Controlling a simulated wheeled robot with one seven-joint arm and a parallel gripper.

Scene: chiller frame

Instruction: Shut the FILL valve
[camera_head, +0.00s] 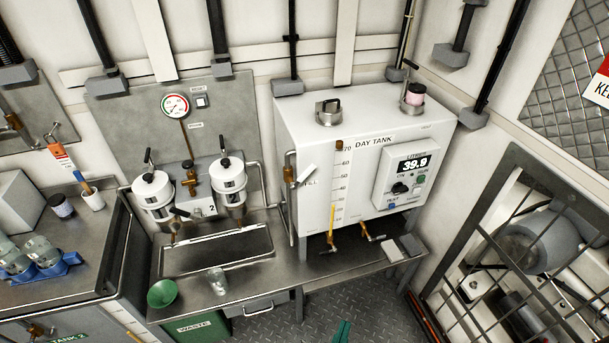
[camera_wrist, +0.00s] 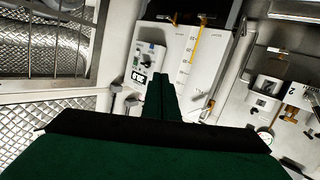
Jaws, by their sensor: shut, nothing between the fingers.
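The day tank (camera_head: 335,165) is a white box on the steel bench. The FILL valve (camera_head: 290,172) is a brass fitting on the pipe at the tank's left side, by the FILL label (camera_head: 310,183). A pale piece, lever or tag, slants beside it; I cannot tell which. In the wrist view the tank (camera_wrist: 185,75) appears upside down, with a small brass fitting (camera_wrist: 208,110) at its right side. My gripper (camera_wrist: 163,80) is dark green, shut and empty, apart from the valve. Its green tip (camera_head: 342,332) shows at the bottom of the head view.
Left are two white filter canisters (camera_head: 230,180), a sink (camera_head: 215,250), a glass (camera_head: 217,280) and a green bowl (camera_head: 162,293). A barred frame (camera_head: 500,240) stands right. The floor before the bench is clear.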

